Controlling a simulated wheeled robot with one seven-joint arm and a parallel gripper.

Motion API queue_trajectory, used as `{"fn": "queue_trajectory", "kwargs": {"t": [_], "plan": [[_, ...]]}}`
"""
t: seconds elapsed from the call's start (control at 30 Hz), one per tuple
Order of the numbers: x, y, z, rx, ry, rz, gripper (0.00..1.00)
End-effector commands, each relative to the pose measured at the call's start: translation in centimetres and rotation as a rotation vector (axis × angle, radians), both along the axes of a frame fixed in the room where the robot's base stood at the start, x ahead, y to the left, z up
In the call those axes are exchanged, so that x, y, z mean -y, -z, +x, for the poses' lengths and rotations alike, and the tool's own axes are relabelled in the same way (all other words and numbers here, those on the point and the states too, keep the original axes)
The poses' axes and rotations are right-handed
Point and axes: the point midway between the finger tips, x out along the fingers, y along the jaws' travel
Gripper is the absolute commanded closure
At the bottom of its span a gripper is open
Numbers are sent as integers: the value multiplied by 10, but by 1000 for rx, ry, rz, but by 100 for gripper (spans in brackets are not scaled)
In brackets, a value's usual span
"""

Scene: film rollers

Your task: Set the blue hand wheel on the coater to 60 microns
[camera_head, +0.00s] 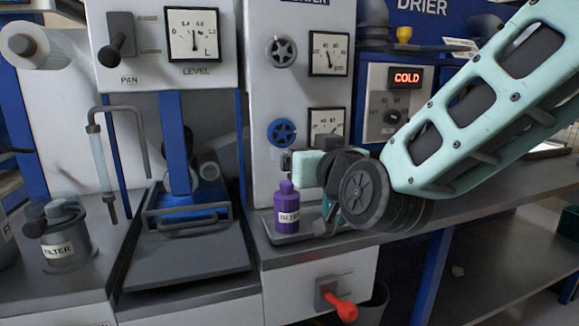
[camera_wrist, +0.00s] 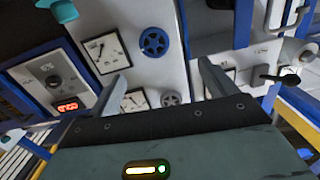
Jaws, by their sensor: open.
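The blue hand wheel (camera_head: 282,132) is on the white coater panel (camera_head: 262,100), below a grey hand wheel (camera_head: 281,51). A dial gauge (camera_head: 326,124) sits just right of the blue wheel; its needle reading is too small to tell. My gripper (camera_head: 288,161) is low in front of the panel, just below the blue wheel. In the wrist view, which is turned over, my gripper (camera_wrist: 163,76) has its two fingers wide apart with nothing between them. There the blue wheel (camera_wrist: 153,42) lies beyond the fingertips, apart from them, and the grey wheel (camera_wrist: 170,98) shows between the fingers.
A purple bottle (camera_head: 286,207) stands on a grey tray (camera_head: 292,237) under my gripper. A second gauge (camera_head: 329,53) is beside the grey wheel. The drier's control box (camera_head: 395,105), reading COLD, is right of the coater. A red-handled lever (camera_head: 342,307) sticks out below the counter.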

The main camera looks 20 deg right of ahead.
Motion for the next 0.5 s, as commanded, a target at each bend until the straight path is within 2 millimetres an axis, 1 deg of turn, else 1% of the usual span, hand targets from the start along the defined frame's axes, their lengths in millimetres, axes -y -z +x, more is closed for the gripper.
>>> {"fn": "queue_trajectory", "kwargs": {"t": [0.03,0.13,0.27,0.5], "plan": [[4,4,1,20,17,0,16],[9,0,3,42,34,-1,16],[9,-4,10,41,38,-1,16],[9,-6,33,38,34,-1,16]]}}
